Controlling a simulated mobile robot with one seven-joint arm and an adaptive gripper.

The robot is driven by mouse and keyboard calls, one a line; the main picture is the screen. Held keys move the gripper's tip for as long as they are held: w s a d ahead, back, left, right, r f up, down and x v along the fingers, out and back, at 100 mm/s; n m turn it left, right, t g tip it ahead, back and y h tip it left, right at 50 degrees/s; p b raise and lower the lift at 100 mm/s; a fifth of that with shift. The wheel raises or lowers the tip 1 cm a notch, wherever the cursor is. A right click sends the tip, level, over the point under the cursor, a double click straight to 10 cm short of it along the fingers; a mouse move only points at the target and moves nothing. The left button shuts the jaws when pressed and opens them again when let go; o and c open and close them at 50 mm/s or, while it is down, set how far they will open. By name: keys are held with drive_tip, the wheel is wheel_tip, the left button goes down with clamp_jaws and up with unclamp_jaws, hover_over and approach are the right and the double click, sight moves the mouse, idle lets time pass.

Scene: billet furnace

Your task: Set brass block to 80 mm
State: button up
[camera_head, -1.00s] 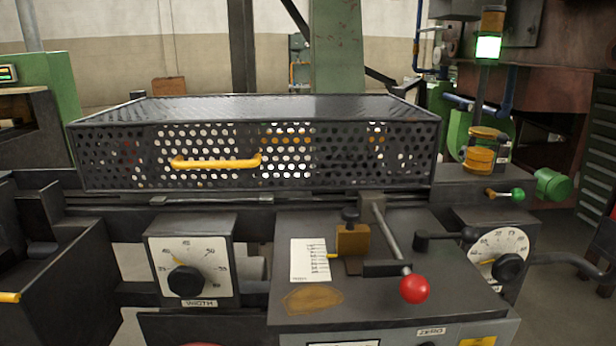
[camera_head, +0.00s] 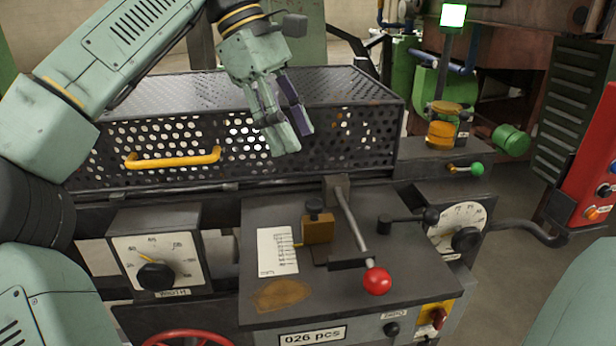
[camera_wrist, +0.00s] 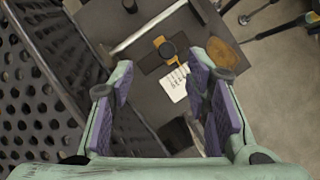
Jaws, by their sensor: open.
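The brass block (camera_head: 318,230) sits on the dark machine top, with a dark knob (camera_head: 315,204) on it. A white scale card (camera_head: 278,251) with black graduations lies left of the block; a thin yellow pointer reaches toward it. The numbers are too small to read. My gripper (camera_head: 296,122) is open and empty, above and behind the block, in front of the mesh guard. In the wrist view my gripper (camera_wrist: 165,100) has its purple-padded fingers apart, with the brass block (camera_wrist: 160,42) and the scale card (camera_wrist: 174,84) beyond them.
A lever with a red ball (camera_head: 377,281) stands right of the block. A black crank handle (camera_head: 430,216) is farther right. The perforated guard (camera_head: 330,140) with a yellow handle (camera_head: 172,158) stands behind. Dials flank the top, including the left dial (camera_head: 154,262). A brown stain (camera_head: 282,295) marks the clear front.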

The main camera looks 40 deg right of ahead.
sight(314, 203)
drive_tip(key=shift+t+y, duration=0.3)
drive_tip(key=shift+y, duration=0.1)
drive_tip(key=x, duration=0.6)
drive_tip(key=a+x, duration=0.1)
drive_tip(key=x, duration=0.3)
drive_tip(key=shift+w+d+f, duration=0.1)
drive_tip(key=shift+w+f, duration=0.05)
drive_tip(key=shift+f, duration=0.1)
drive_tip(key=shift+c, duration=0.5)
clamp_jaws()
